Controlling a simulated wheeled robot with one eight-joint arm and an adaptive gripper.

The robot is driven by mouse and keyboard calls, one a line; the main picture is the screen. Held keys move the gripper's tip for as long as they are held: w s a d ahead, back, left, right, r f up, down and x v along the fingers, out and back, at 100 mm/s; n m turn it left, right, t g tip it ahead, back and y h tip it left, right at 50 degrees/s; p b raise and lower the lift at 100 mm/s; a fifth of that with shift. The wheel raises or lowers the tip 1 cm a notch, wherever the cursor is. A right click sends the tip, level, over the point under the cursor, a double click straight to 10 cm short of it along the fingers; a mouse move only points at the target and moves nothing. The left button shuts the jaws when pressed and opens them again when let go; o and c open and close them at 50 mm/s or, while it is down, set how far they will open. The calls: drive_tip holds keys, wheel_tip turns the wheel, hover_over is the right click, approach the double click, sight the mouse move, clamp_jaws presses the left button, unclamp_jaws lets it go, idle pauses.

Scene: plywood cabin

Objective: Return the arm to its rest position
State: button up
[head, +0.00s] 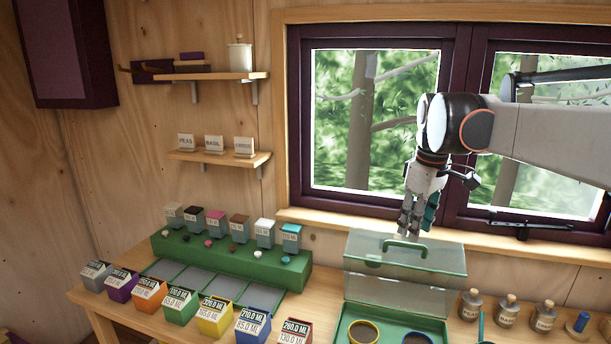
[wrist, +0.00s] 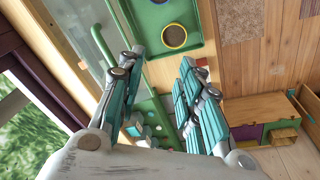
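My gripper (head: 417,222) hangs from the raised arm (head: 550,140) in front of the window, with its fingers pointing down. In the head view it appears just above the raised clear lid of a green case (head: 405,250). In the wrist view my gripper (wrist: 160,75) shows its two teal-padded fingers spread apart. Nothing is held between them. The arm reaches in from the right side of the head view.
A bench carries a green stepped rack (head: 230,262), several labelled colour boxes (head: 213,318) and several small bottles (head: 507,309). Round dark-topped pots (head: 363,332) sit in the open case. Wall shelves (head: 220,158) are at left. The window sill (head: 330,221) runs behind the case.

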drive_tip(key=s+a+f+m+t+b, duration=0.2)
drive_tip(key=s+f+m+b, duration=0.2)
drive_tip(key=s+f, duration=0.6)
drive_tip(key=s+a+f+m+t+b, duration=0.2)
drive_tip(key=s+f, duration=0.8)
drive_tip(key=s, duration=0.5)
drive_tip(key=shift+s+f+m+t+b, duration=0.15)
drive_tip(key=shift+s+m+t+b, duration=0.1)
drive_tip(key=shift+m+t+b, duration=0.6)
